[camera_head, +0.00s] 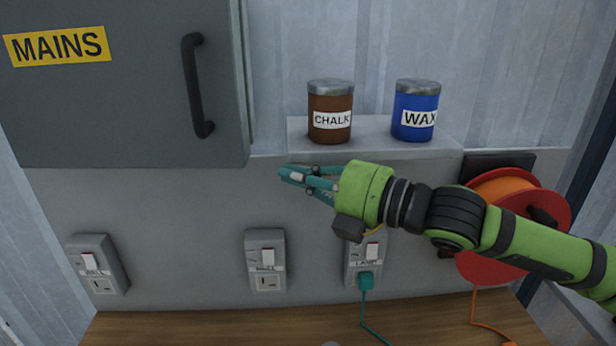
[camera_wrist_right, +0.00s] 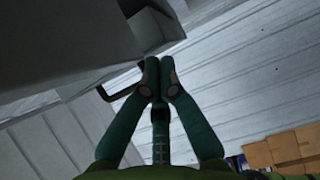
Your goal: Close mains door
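The mains door (camera_head: 130,110) is a dark grey panel with a yellow MAINS label (camera_head: 57,46) at the upper left of the head view. Its black bar handle (camera_head: 196,86) is upright near the right edge. The panel looks flush with the cabinet, with no clear gap at its right edge. My right gripper (camera_head: 290,175) is to the right of the door's lower right corner, apart from it, pointing left. In the right wrist view its teal fingertips (camera_wrist_right: 154,75) meet with nothing visible between them, and a dark handle (camera_wrist_right: 118,88) shows behind. My left gripper is not in view.
A brown chalk tin (camera_head: 330,112) and a blue wax tin (camera_head: 415,110) stand on a grey ledge (camera_head: 375,143) above my right arm. Several switch sockets sit below, one with a teal plug (camera_head: 366,281). A red cable reel (camera_head: 490,270) is behind my arm.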

